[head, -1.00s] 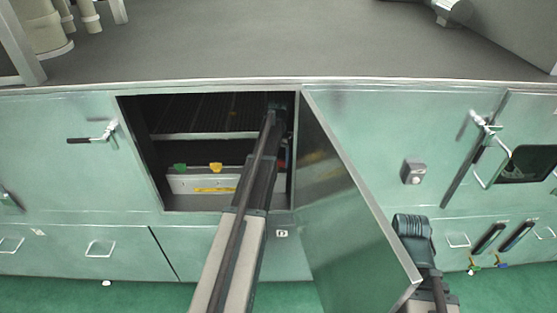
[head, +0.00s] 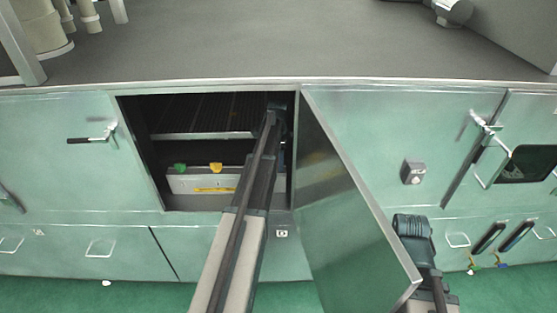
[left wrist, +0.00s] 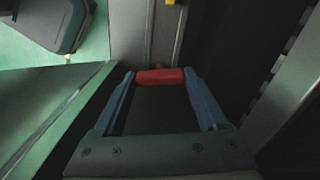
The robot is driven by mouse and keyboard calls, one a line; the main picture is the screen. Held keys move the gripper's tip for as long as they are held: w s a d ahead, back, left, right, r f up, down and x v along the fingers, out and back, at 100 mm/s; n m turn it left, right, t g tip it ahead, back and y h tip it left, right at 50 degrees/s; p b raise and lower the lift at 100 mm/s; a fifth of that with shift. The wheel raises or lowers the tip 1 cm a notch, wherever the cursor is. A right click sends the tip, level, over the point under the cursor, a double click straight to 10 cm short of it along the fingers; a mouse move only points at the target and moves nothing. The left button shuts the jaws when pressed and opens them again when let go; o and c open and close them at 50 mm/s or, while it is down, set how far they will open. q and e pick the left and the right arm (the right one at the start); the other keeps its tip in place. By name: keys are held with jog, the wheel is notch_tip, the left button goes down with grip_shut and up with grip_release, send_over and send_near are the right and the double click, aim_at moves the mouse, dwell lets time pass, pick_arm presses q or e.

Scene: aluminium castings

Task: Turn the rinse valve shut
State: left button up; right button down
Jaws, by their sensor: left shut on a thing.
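The rinse valve shows as a red handle (left wrist: 160,76) in the left wrist view. My left gripper (left wrist: 161,83) is shut on it, with one blue-grey finger at each end of the red part. A pipe runs up the wall behind the handle. In the head view my left arm reaches into the open cabinet (head: 222,202) at its right side. The arm hides the valve there, so its angle is hard to tell.
The cabinet's open door (head: 350,220) stands out just right of my left arm. Inside are a shelf (head: 205,136) and a pale box (head: 185,184) with green and yellow handles above it. A grey worktop (head: 290,50) lies above. Other door handles (head: 92,139) stick out of the green front.

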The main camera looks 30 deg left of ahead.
pick_arm(q)
jog(key=shift+m, duration=1.4)
jog(key=o, duration=1.3)
jog(key=shift+r, duration=0.1)
notch_tip(320, 180, up, 7)
jog(key=p, duration=0.7)
jog(key=shift+r+p, duration=0.2)
jog(key=shift+p, duration=0.1)
jog(key=shift+f, duration=0.1)
